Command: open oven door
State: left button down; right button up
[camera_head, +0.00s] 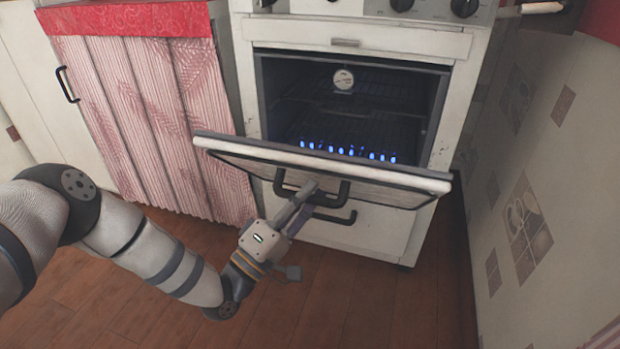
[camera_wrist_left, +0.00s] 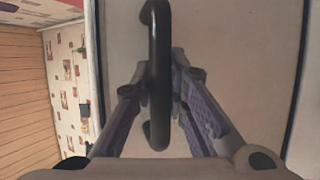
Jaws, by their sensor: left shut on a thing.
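The white oven (camera_head: 355,38) stands ahead, with its door (camera_head: 400,187) swung partly down and tilted outward. A black bar handle (camera_head: 342,194) is on the door's front. My left gripper (camera_head: 308,188) is shut on that handle. In the left wrist view the handle (camera_wrist_left: 159,70) runs upright between the two fingers (camera_wrist_left: 160,85). The right gripper is not in view.
A lower drawer with its own black handle (camera_head: 335,217) is under the door. A pink curtain (camera_head: 150,120) covers the cabinet at left. A tiled wall (camera_head: 545,170) is close at right. The wooden floor (camera_head: 330,290) in front is clear.

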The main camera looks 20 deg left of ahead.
pick_arm(q)
jog(key=shift+s+f+b, duration=0.3)
jog(key=shift+s+f, duration=0.25)
jog(key=shift+f, duration=0.15)
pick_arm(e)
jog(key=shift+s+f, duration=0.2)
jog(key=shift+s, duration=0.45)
pick_arm(q)
jog(key=c, duration=1.6)
grip_release()
jog(key=shift+o, duration=0.2)
